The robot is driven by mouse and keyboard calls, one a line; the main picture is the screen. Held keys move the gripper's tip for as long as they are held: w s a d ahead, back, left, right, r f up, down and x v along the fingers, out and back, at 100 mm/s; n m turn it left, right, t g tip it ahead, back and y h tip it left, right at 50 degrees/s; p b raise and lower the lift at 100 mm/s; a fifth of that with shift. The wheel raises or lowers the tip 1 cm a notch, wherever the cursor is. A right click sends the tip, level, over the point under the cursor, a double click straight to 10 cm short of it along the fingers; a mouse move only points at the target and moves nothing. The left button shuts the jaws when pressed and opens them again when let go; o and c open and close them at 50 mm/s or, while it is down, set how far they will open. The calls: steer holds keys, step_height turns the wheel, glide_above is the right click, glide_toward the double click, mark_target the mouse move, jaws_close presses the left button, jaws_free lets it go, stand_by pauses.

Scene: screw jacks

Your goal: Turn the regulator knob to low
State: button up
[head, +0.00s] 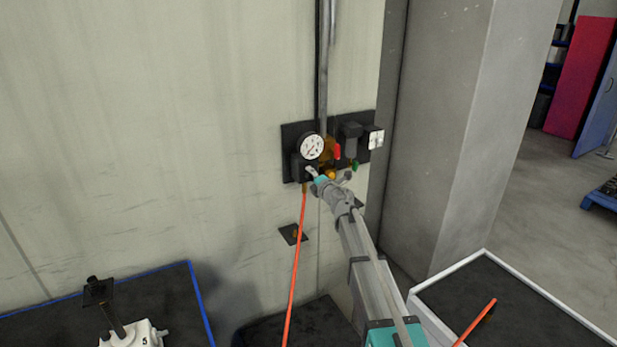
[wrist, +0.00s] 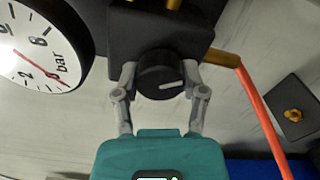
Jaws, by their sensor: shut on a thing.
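The regulator knob (wrist: 164,82) is round and black with a white pointer mark, which points to the right in the wrist view. It sits on a black regulator block (wrist: 150,28). My gripper (wrist: 161,76) has one finger on each side of the knob and is shut on it. In the head view my gripper (head: 329,177) reaches up to the wall panel, and the knob cannot be made out there. A white round gauge marked bar (head: 312,146) sits above; it also shows in the wrist view (wrist: 35,50), with a red needle.
An orange hose (head: 295,255) hangs from the panel (head: 290,132) beside my arm. A grey pipe (head: 323,60) runs up the wall, with a concrete pillar (head: 450,130) to the right. A blue-edged dark surface (head: 170,285) and a white-rimmed tray (head: 470,262) flank my arm below.

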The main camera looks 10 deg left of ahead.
steer(key=m, duration=0.6)
steer(key=shift+s+d+f, duration=0.1)
steer(key=shift+s, duration=0.15)
steer(key=shift+m, duration=0.3)
steer(key=o, duration=1.1)
steer(key=shift+w, duration=0.15)
steer(key=shift+o, duration=0.2)
steer(key=v, duration=1.2)
